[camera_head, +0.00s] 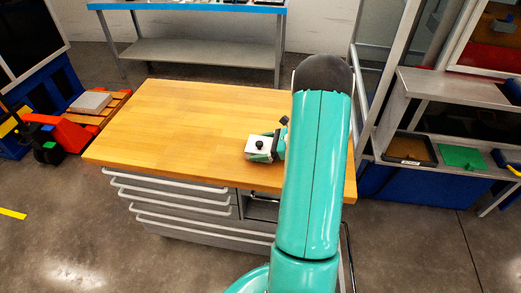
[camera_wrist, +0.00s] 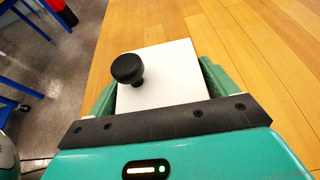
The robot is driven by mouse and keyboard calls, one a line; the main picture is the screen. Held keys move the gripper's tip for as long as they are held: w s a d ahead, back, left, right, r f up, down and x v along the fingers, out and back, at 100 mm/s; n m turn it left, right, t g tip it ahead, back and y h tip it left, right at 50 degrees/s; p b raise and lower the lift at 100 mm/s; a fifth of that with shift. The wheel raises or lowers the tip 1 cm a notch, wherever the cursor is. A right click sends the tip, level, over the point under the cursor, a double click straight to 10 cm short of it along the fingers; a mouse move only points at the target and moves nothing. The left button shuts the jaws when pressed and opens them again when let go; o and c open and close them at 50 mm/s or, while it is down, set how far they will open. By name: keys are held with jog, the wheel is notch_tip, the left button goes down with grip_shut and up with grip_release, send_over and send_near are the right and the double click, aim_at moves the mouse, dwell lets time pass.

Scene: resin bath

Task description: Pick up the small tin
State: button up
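A small white box-shaped tin (camera_head: 259,145) with a black knob on top sits over the wooden workbench, near its front edge. In the wrist view its white square top (camera_wrist: 165,80) and the knob fill the space between my two green fingers. My gripper (camera_head: 268,148) reaches it from the right in the head view. The fingers (camera_wrist: 160,75) lie along both sides of the tin, and I see no clear gap. Whether they press on it is hidden, as is the tin's underside, so I cannot tell if it rests on the bench.
The wooden bench top (camera_head: 190,115) is clear left of the tin. Drawers (camera_head: 180,199) are below its front edge. A red pallet jack (camera_head: 62,133) stands at the left, a blue-edged table (camera_head: 200,50) behind, and a shelf unit (camera_head: 450,90) at the right. My arm hides the bench's right part.

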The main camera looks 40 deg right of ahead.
jog(key=c, duration=1.4)
jog(key=shift+r, duration=0.1)
jog(key=shift+c, duration=0.4)
jog(key=shift+r, duration=0.15)
